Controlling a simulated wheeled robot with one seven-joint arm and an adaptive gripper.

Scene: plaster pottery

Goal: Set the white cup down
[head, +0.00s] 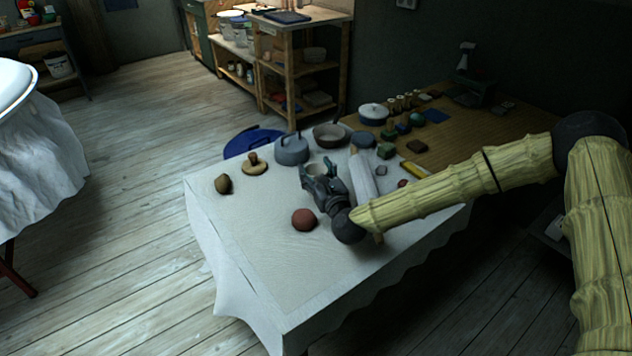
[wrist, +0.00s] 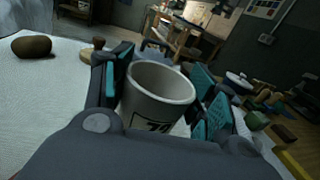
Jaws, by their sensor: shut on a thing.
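The white cup (wrist: 158,95) is held between the two teal-padded fingers of my gripper (wrist: 158,100) in the wrist view. It is roughly upright with a slight tilt in the picture, and dark printed marks show on its side. In the head view my gripper (head: 318,180) is low over the cloth-covered table (head: 260,270), and the pale cup (head: 315,169) shows partly behind the fingers. I cannot tell whether the cup's base touches the cloth.
A reddish-brown ball (head: 304,219) lies near my gripper. A brown lump (head: 222,184), a wooden knobbed disc (head: 255,166), a grey lidded pot (head: 292,149) and a dark bowl (head: 330,134) stand farther back. The front of the table is clear.

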